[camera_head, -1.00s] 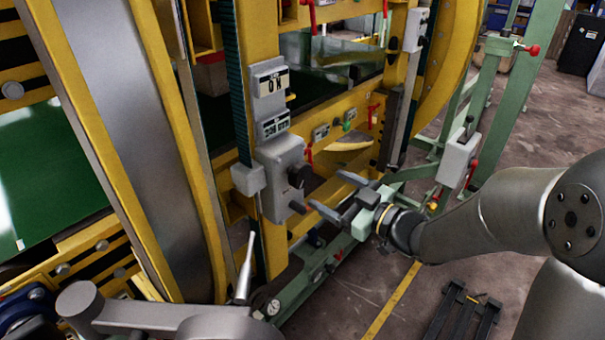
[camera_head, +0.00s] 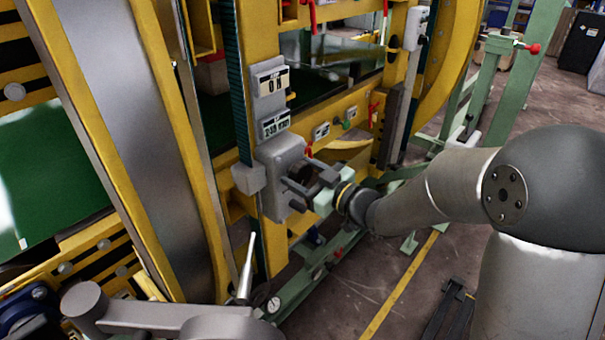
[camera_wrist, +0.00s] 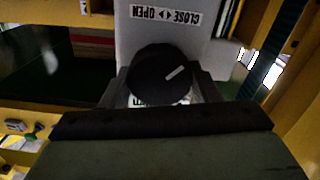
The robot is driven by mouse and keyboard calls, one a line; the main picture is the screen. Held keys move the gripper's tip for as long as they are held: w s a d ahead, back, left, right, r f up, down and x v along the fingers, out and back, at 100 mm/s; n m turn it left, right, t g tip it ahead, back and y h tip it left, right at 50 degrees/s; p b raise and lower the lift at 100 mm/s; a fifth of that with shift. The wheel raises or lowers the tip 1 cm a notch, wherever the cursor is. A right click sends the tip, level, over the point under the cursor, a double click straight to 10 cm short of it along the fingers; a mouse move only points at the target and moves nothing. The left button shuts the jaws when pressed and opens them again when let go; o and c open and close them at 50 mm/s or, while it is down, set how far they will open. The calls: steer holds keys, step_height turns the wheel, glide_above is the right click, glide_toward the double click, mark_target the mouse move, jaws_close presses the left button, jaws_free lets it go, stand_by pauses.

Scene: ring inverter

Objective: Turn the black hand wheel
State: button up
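The black hand wheel (camera_wrist: 158,72) is round and dark with a white line on its face; it sits on a grey control box (camera_wrist: 195,38) labelled CLOSE and OPEN. In the head view the grey box (camera_head: 279,152) is on the yellow frame, and the wheel (camera_head: 300,173) is partly covered by my fingers. My gripper (camera_head: 302,176) is at the front of the box. In the wrist view my gripper (camera_wrist: 160,90) is open, one finger on each side of the wheel. Small gaps seem to show, though contact is hard to judge.
A display panel (camera_head: 271,82) is above the box. A grey lever with a pale handle (camera_head: 246,268) stands at lower left. Yellow frame beams (camera_head: 260,40) and green posts (camera_head: 492,85) surround the area. Open floor (camera_head: 400,270) lies at lower right.

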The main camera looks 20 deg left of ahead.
steer(key=shift+f+n+b, duration=0.15)
steer(key=shift+n+b, duration=0.15)
steer(key=shift+b, duration=0.35)
steer(key=shift+c, duration=0.4)
steer(key=shift+f+n+b, duration=0.15)
steer(key=shift+n+b, duration=0.35)
steer(key=shift+b, duration=0.5)
steer(key=n+b, duration=0.2)
steer(key=b, duration=0.2)
steer(key=shift+f+n, duration=0.1)
steer(key=shift+n, duration=0.2)
steer(key=n+b, duration=0.6)
steer(key=b, duration=0.2)
steer(key=shift+s, duration=0.1)
steer(key=n+b, duration=0.4)
steer(key=shift+f, duration=0.1)
steer(key=n+b, duration=0.3)
steer(key=b, duration=0.1)
steer(key=shift+n, duration=0.3)
steer(key=n+b, duration=0.3)
steer(key=shift+n+b, duration=0.7)
steer(key=shift+n, duration=0.1)
